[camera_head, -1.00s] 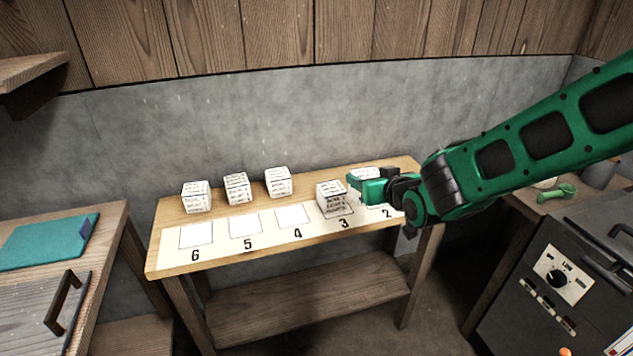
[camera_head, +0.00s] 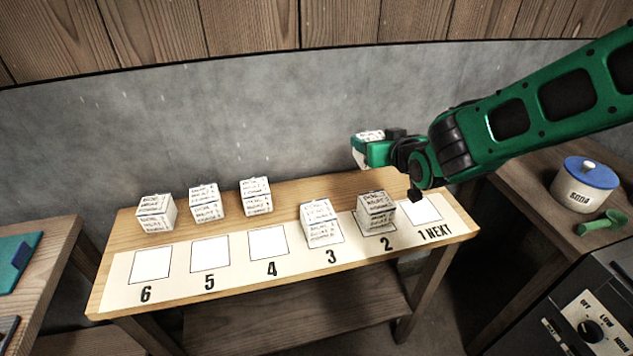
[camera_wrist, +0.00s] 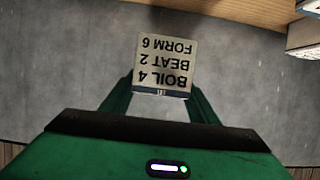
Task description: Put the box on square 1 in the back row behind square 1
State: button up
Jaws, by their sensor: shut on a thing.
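My gripper (camera_head: 372,152) is shut on a white box (camera_head: 369,135) and holds it in the air above the table's back part, near the wall. In the wrist view the held box (camera_wrist: 163,65) sits between my green fingers; its label reads, upside down, "BOIL 4, BEAT 2, FORM 6". Square 1 (camera_head: 420,212), marked "1 NEXT", is empty at the right end of the number strip. The wooden table's back row (camera_head: 345,183) behind squares 1, 2 and 3 looks bare, partly hidden by my arm.
One box (camera_head: 376,212) stands on square 2 and another (camera_head: 321,224) on square 3. Three boxes stand in the back row behind squares 4 (camera_head: 256,196), 5 (camera_head: 206,202) and 6 (camera_head: 156,213). Squares 4, 5 and 6 are empty.

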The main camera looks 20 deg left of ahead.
jog(key=shift+w+d+f, duration=1.35)
jog(key=shift+w+f, duration=0.15)
jog(key=shift+f, duration=0.35)
jog(key=shift+w+d+f, duration=1.3)
jog(key=shift+w+f, duration=0.25)
jog(key=shift+f, duration=0.25)
jog(key=shift+w+d+f, duration=1.35)
jog(key=shift+w+f, duration=0.15)
jog(key=shift+f, duration=0.35)
jog(key=o, duration=1.1)
jog(key=shift+f, duration=0.1)
jog(key=shift+o, duration=0.2)
jog(key=v, duration=1.2)
